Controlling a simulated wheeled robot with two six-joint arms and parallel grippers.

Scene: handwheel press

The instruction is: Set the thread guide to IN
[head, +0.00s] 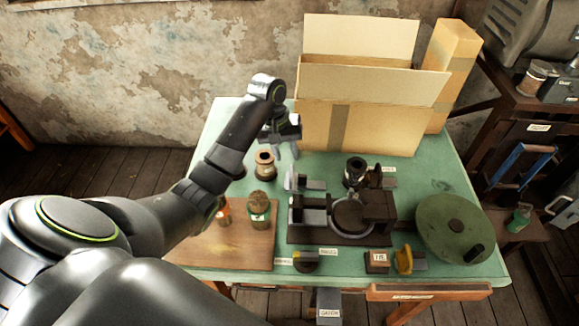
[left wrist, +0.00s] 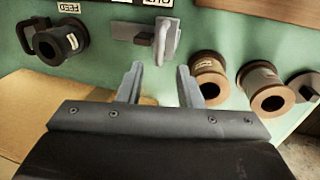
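The likely thread guide (head: 300,182) is a small grey metal piece with a raised lever, left of the dark press (head: 340,218) on the green table. In the left wrist view the grey plate (left wrist: 128,32) shows a hooked lever (left wrist: 165,40) and white labels that appear upside down; one seems to read OUT. My left gripper (head: 284,146) is above the table, behind the guide. In the left wrist view its fingers (left wrist: 160,88) are spread with nothing gripped, and the lever stands beyond the tips, apart from them. My right gripper is not in view.
A cardboard box (head: 370,100) stands close behind and right of my left gripper. A spool (head: 264,164) stands just left of the guide. A black knob labelled FEED (left wrist: 60,42) is near it. A wooden board (head: 235,250) and round green lid (head: 455,230) flank the press.

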